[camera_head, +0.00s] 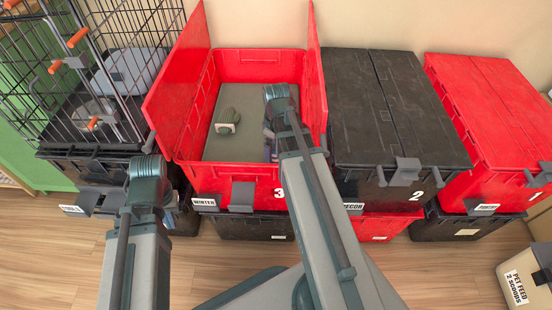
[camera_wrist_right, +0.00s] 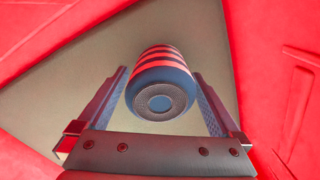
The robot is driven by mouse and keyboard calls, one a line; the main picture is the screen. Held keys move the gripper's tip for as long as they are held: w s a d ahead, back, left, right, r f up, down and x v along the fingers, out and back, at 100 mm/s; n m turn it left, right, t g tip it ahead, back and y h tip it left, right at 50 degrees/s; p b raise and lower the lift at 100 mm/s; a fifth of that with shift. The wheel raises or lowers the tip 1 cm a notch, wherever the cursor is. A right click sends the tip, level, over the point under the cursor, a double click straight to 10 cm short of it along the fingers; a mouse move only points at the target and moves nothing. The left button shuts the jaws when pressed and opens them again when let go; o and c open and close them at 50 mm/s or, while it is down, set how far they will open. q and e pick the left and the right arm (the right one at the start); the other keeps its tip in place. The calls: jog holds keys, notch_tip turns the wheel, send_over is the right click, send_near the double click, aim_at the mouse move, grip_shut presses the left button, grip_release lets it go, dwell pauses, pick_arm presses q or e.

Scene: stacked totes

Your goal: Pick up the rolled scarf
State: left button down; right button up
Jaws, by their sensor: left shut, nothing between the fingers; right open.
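The rolled scarf (camera_wrist_right: 160,80) has navy and coral-red stripes and lies on the tan floor of the open red tote (camera_head: 262,68). My right gripper (camera_wrist_right: 160,73) is open, its fingers on either side of the scarf with a gap showing at each side. In the head view my right arm reaches down into this tote and hides the scarf. My left gripper (camera_head: 171,213) shows only in part beside its forearm, low in front of the totes at the left. It is shut and empty.
The tote's raised red flaps (camera_head: 178,72) stand at both sides. A closed black tote (camera_head: 385,105) and red tote (camera_head: 490,100) stand right; a wire cage (camera_head: 115,30) stands left.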

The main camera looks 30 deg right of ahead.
jog(key=shift+f, duration=0.65)
pick_arm(q)
jog(key=shift+f, duration=0.55)
pick_arm(e)
jog(key=shift+r, duration=0.1)
jog(key=c, duration=1.2)
pick_arm(q)
jog(key=shift+r, duration=0.15)
pick_arm(e)
jog(key=shift+r, duration=0.1)
